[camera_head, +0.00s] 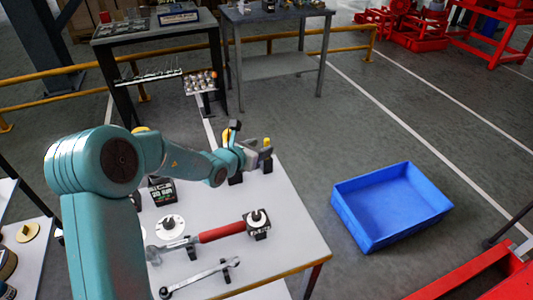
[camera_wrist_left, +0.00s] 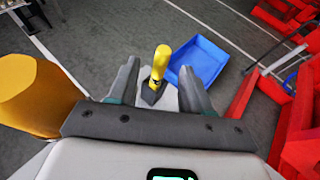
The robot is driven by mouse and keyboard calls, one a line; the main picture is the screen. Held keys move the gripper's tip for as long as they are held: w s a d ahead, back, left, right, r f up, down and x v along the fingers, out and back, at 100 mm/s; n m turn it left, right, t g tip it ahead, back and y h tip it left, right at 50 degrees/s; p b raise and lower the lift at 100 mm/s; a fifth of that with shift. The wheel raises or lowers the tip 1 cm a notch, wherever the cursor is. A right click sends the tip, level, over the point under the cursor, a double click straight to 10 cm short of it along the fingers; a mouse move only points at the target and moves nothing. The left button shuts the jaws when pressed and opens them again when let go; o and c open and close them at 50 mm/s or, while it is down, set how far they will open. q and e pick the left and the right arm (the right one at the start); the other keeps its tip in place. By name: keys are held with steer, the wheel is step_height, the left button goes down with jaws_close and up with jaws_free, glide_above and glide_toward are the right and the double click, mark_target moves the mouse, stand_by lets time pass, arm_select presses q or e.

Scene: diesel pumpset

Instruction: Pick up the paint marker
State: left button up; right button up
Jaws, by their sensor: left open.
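The paint marker (camera_head: 266,145) is yellow and stands upright in a small dark holder (camera_head: 266,164) near the far edge of the white table (camera_head: 290,215). It also shows in the left wrist view (camera_wrist_left: 161,60), where it appears in the gap between my fingers. My left gripper (camera_head: 252,156) is open, with its fingers pointing towards the marker from the left. In the left wrist view, the open fingers (camera_wrist_left: 160,84) lie on either side of the marker with space visible on both sides. I cannot tell whether either finger touches it. My right gripper is not in view.
A red-handled tool (camera_head: 220,233), a wrench (camera_head: 200,278) and a white disc (camera_head: 170,225) lie on the near part of the table. A blue crate (camera_head: 390,205) stands on the floor to the right. Grey tables and a yellow rail stand behind.

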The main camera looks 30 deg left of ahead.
mark_target(265, 145)
arm_select(q)
steer(key=shift+w+d+f, duration=0.15)
steer(key=shift+w+d, duration=0.1)
steer(key=shift+w, duration=0.35)
steer(key=x, duration=0.5)
steer(key=shift+a+p, duration=0.1)
steer(key=shift+p, duration=0.3)
steer(key=shift+s, duration=0.1)
steer(key=shift+c, duration=0.3)
steer(key=c, duration=0.8)
